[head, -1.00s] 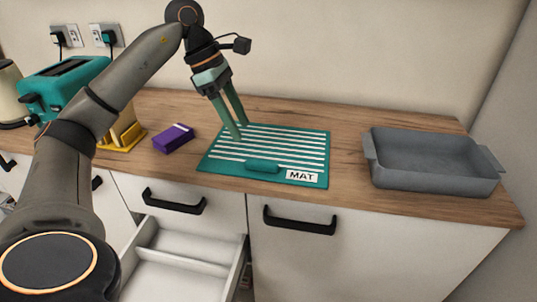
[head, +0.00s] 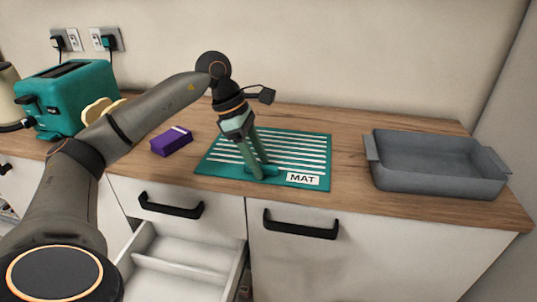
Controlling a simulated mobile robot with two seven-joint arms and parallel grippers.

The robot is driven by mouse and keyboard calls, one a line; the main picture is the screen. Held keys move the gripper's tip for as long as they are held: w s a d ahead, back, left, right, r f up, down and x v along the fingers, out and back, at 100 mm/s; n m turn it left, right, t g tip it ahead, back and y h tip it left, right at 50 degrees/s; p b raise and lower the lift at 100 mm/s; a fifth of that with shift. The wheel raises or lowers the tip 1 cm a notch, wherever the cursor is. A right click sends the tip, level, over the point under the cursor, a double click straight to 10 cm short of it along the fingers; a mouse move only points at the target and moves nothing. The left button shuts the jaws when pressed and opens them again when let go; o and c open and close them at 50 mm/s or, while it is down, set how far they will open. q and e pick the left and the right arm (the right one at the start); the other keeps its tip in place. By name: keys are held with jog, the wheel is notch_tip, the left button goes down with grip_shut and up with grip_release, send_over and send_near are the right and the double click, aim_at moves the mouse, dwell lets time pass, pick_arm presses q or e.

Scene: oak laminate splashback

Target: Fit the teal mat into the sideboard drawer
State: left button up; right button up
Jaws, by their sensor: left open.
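The teal mat (head: 309,152) with white stripes and a "MAT" label lies flat on the wooden counter. A raised teal grip at its front edge is partly hidden behind my fingers. My left gripper (head: 264,171) points down over that grip, its two fingers apart, with the tips at or just above it. I cannot tell whether they touch it. The sideboard drawer (head: 185,249) stands pulled out below the counter at the lower left; its white inside has a divider and looks empty where visible. My right gripper is not in view.
A purple box (head: 172,142) lies left of the mat. A grey roasting dish (head: 437,180) stands to the right. A teal toaster (head: 66,95) and bread slices (head: 97,113) stand at the left, partly behind my arm. Closed fronts with black handles (head: 300,226) flank the drawer.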

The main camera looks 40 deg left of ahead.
pick_arm(q)
grip_shut()
dwell(0.3)
jog(key=shift+r, duration=0.1)
dwell(1.0)
